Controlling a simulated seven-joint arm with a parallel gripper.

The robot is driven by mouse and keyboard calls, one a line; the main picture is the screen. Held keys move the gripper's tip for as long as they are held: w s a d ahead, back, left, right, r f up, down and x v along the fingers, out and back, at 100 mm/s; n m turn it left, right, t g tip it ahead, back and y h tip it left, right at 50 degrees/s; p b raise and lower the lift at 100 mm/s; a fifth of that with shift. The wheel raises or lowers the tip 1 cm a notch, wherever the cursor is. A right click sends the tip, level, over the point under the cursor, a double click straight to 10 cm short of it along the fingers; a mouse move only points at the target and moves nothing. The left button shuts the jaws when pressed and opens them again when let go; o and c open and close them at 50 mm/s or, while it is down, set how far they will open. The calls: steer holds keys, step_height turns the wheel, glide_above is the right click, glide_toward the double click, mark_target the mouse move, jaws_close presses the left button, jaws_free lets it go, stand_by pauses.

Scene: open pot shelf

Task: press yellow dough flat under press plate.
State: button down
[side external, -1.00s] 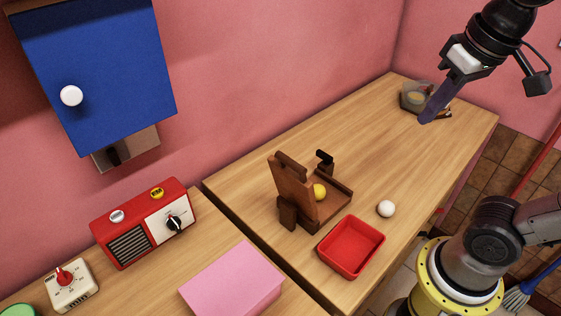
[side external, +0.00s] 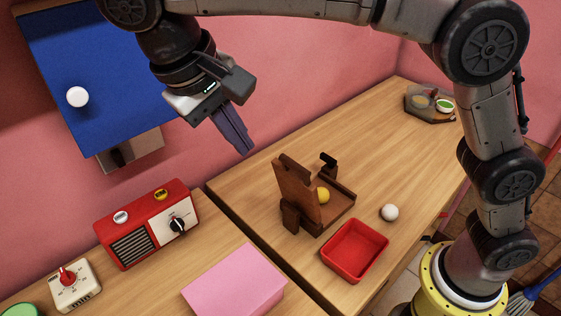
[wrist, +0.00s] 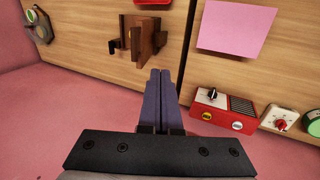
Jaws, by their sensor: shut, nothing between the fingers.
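The yellow dough (side external: 323,195) is a small ball on the base of the wooden press (side external: 319,219). The press plate (side external: 297,190) is a dark wooden board raised nearly upright on the left side of the press, with the dough uncovered beside it. My gripper (side external: 246,150) is shut and empty, in the air above and left of the press, near the wall. Its purple fingers (wrist: 156,73) are together in the wrist view, pointing toward the press.
A red tray (side external: 355,250) and a white ball (side external: 389,212) are right of the press. A pink box (side external: 234,283), red radio (side external: 148,222) and timer (side external: 69,286) are on the left counter. A blue cabinet (side external: 75,50) hangs on the wall. A grey tray (side external: 430,103) is at the far end.

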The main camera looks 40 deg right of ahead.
steer(key=d+f, duration=0.7)
steer(key=f, duration=0.2)
steer(key=shift+s+d, duration=0.2)
steer(key=shift+d, duration=0.05)
steer(key=shift+d, duration=0.1)
stand_by(0.3)
steer(key=d+y, duration=0.8)
steer(key=d, duration=0.6)
steer(key=d+f+y, duration=0.8)
steer(key=d, duration=0.2)
steer(key=shift+d+f, duration=0.2)
steer(key=shift+d, duration=0.05)
